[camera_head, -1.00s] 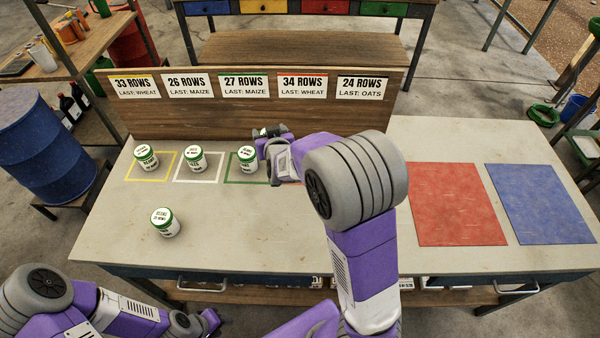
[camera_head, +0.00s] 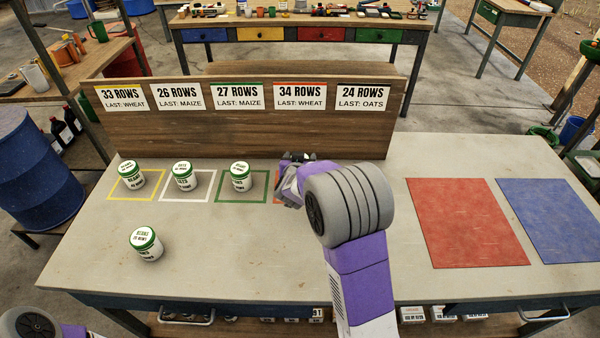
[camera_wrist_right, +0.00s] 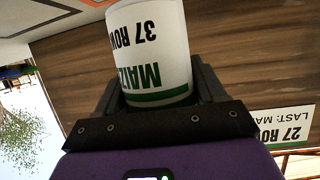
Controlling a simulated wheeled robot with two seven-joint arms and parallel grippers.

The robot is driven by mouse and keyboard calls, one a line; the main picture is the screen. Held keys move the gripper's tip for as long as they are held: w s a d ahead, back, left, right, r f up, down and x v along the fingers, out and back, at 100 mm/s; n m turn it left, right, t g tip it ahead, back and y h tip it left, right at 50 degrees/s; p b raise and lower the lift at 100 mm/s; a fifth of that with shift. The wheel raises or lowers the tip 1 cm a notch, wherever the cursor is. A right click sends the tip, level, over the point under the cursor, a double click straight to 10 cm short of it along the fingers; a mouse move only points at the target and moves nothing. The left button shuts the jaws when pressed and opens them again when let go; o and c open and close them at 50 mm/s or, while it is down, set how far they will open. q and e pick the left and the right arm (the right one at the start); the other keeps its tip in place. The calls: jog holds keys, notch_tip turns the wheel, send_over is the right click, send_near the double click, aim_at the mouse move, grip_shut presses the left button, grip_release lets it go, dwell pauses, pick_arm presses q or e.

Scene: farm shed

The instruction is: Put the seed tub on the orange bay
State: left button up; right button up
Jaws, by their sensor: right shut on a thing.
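My right gripper (camera_head: 297,158) is shut on a white tub (camera_wrist_right: 150,50) with green bands, labelled MAIZE and 37 ROWS. In the right wrist view the tub sits between the dark fingers. In the head view my gripper and arm hide most or all of it. The gripper is at the orange bay (camera_head: 277,184), below the 34 ROWS sign; my arm covers most of that bay's outline. I cannot tell whether the tub touches the table. My left gripper is out of view; only part of my left arm shows at the lower left.
Similar tubs stand in the yellow bay (camera_head: 126,198), white bay (camera_head: 187,200) and green bay (camera_head: 247,201). Another tub (camera_head: 146,243) stands near the front left. A board (camera_head: 240,130) with signs rises behind. Red (camera_head: 465,225) and blue (camera_head: 555,220) mats lie bare at right.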

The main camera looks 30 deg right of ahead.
jog(key=shift+f+b, duration=0.65)
jog(key=shift+f, duration=1.1)
jog(key=shift+f, duration=0.2)
jog(key=o, duration=1.1)
jog(key=shift+o, duration=0.2)
jog(key=shift+s+a+r, duration=0.15)
jog(key=shift+r, duration=0.2)
jog(key=p+v, duration=0.4)
jog(key=v, duration=0.7)
jog(key=shift+s+a, duration=0.15)
jog(key=shift+s, duration=0.1)
jog(key=shift+r, duration=0.1)
